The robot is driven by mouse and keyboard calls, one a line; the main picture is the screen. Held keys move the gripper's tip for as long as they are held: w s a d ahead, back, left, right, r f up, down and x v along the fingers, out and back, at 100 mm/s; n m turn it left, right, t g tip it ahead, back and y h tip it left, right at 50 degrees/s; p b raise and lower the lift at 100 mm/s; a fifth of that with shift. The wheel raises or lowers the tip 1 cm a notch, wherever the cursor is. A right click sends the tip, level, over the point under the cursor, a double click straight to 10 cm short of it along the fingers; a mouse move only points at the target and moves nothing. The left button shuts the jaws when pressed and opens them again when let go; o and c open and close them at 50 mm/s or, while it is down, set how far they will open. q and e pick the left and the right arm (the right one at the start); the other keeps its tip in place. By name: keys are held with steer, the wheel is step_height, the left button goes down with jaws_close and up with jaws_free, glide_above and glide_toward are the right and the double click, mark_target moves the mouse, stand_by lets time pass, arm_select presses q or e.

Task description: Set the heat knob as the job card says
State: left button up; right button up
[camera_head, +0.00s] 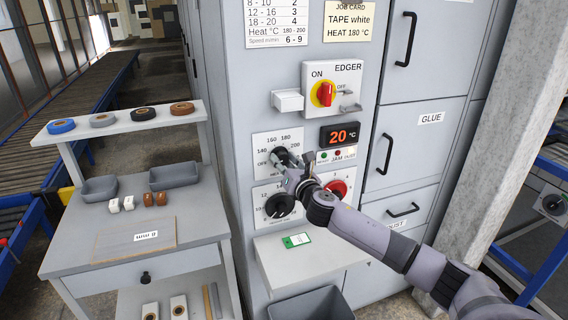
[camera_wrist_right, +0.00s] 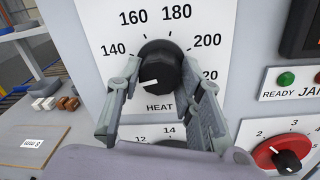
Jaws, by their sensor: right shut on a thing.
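The black heat knob (camera_wrist_right: 160,68) is on a white dial plate marked 140, 160, 180, 200 and more, with OFF at the lower left in the head view. Its white pointer line points to the lower left, below 140. My right gripper (camera_wrist_right: 162,78) is shut on the heat knob, one finger on each side; it also shows in the head view (camera_head: 287,165). The job card (camera_head: 349,22) reads "TAPE white" and "HEAT 180 °C". The display (camera_head: 340,134) shows 20 °C. My left gripper is out of view.
Below the heat dial are a black knob (camera_head: 280,206) and a red knob (camera_head: 336,190). A red-yellow switch (camera_head: 324,94) is above. A white shelf (camera_head: 275,262) juts out below, holding a green tag. A side table (camera_head: 180,245) with bins stands left.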

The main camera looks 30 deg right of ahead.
steer(key=m+b, duration=0.1)
steer(key=m, duration=0.5)
steer(key=shift+f+m, duration=0.1)
steer(key=shift+m, duration=0.2)
steer(key=m+h+b, duration=0.1)
steer(key=m, duration=0.5)
steer(key=shift+a+m, duration=0.1)
steer(key=shift+m, duration=0.3)
steer(key=m, duration=0.5)
steer(key=shift+m, duration=0.3)
steer(key=m+p, duration=0.1)
steer(key=m, duration=0.5)
steer(key=shift+h, duration=0.4)
steer(key=shift+m, duration=0.5)
steer(key=o, duration=1.1)
steer(key=shift+o, duration=0.3)
